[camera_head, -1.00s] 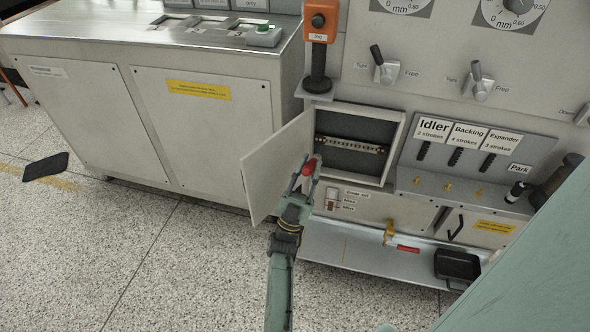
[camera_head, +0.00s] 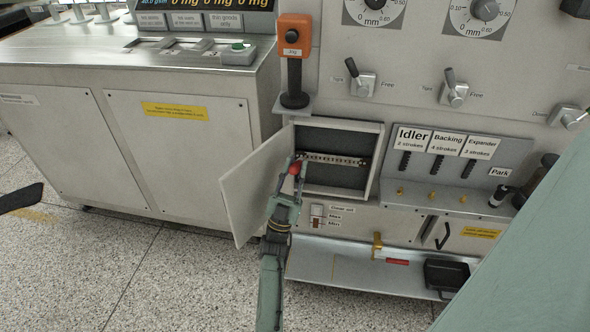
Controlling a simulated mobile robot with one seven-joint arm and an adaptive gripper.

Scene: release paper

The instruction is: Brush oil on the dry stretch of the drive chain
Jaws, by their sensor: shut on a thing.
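The drive chain (camera_head: 335,160) runs across the inside of a recessed compartment, behind an open door. My gripper (camera_head: 299,172) is shut on a red thing (camera_head: 294,168), probably the oil brush handle, in front of the chain's left end. The brush tip is too small to make out, so I cannot tell whether it touches the chain. The gripper hides part of the compartment's lower left corner. Which stretch of the chain is dry cannot be told at this size.
The compartment door (camera_head: 256,185) stands open to the left, close beside my gripper. A chain unit switch (camera_head: 317,215) is below the opening. An orange jog pendant (camera_head: 294,35) stands above. A shelf (camera_head: 335,268) with a black tray (camera_head: 446,274) juts out below.

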